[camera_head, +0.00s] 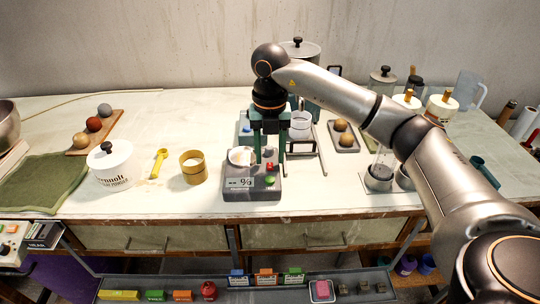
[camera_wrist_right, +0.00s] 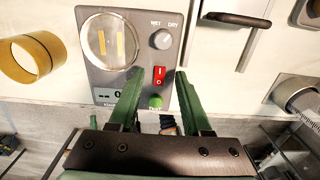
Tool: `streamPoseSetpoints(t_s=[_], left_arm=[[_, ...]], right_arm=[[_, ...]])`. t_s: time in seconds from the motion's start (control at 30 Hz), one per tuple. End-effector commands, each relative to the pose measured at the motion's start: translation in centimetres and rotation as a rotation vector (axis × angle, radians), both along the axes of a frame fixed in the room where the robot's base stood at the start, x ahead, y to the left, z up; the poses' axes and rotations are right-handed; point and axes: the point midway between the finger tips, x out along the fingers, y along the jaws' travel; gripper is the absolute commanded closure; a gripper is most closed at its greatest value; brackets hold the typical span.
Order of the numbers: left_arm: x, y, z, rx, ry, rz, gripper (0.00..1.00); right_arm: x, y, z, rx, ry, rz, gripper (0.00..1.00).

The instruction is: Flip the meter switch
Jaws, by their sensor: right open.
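The meter (camera_head: 240,195) is a grey box near the front edge of the table. It has a round clear dish, a small display, a WET/DRY knob (camera_wrist_right: 162,39), a red rocker switch (camera_wrist_right: 159,76) and a green button (camera_wrist_right: 155,102). The red switch also shows in the head view (camera_head: 270,167). My right gripper (camera_head: 269,158) points down over the meter. Its green fingers are apart and empty, and in the wrist view the switch lies between their tips. I cannot tell whether they touch the meter. My left gripper is out of view.
A yellow ring (camera_head: 194,168) and a white lidded pot (camera_head: 112,167) stand left of the meter. A metal stand with a white cup (camera_head: 300,124) is behind it to the right. A glass with a metal base (camera_head: 379,177) stands further right. A shelf (camera_head: 225,294) runs below the table.

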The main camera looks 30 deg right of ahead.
Motion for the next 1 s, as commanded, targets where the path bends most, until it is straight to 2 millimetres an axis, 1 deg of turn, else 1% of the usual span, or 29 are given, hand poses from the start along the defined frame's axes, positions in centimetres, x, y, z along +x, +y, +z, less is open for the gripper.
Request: streamPoseSetpoints(t_s=[0.13,0.4,0.8,0.83,1.0], left_arm=[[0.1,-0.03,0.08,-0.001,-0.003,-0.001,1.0],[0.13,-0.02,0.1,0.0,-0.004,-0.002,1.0],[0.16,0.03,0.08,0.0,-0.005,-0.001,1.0],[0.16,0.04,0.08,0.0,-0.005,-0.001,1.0],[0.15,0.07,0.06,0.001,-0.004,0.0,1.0]], right_arm=[[-0.05,-0.02,-0.79,0.0,0.001,0.0,0.51],[-0.03,-0.01,-0.85,0.0,0.0,0.0,0.52],[-0.02,-0.01,-0.81,0.0,0.0,0.0,0.97],[-0.02,-0.01,-0.81,0.0,0.0,0.0,1.0],[-0.02,-0.01,-0.8,0.0,0.0,0.0,1.0]])
